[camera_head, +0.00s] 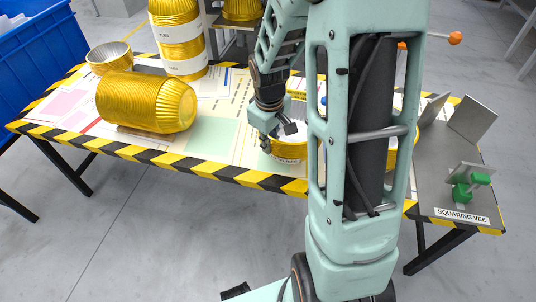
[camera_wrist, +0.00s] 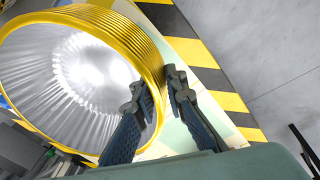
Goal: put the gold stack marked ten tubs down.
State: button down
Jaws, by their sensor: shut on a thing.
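A gold stack (camera_head: 294,172) with a pale label band is near the table's front edge, partly hidden behind my arm. The label is too small to read. In the wrist view its ribbed gold wall (camera_wrist: 135,40) and silvery inside show, with the open mouth facing the camera. My gripper (camera_head: 274,143) is at the stack's left side. In the wrist view my gripper (camera_wrist: 158,84) is shut on its wall, one finger inside the mouth and one outside. I cannot tell whether the stack's base touches the table.
A gold stack (camera_head: 146,101) lies on its side at left, near a gold tub (camera_head: 108,66) and a tall upright stack (camera_head: 181,50) with white labels. The squaring vee (camera_head: 473,124) is on a grey plate at right. A blue bin (camera_head: 40,55) is far left.

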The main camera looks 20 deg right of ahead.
jog(key=shift+w+f, duration=0.15)
jog(key=shift+f, duration=0.15)
jog(key=shift+w+a+f+b, duration=0.1)
jog(key=shift+w+f+b, duration=0.05)
jog(key=shift+f+b, duration=0.7)
jog(key=shift+w+f+b, duration=0.1)
jog(key=shift+f+b, duration=0.6)
jog(key=shift+f, duration=0.1)
jog(key=shift+f, duration=0.15)
jog(key=c, duration=2)
grip_release()
jog(key=shift+o, duration=0.2)
notch_tip(320, 180, up, 12)
jog(key=s+p, duration=0.2)
jog(key=p, duration=0.1)
jog(key=shift+a, duration=0.4)
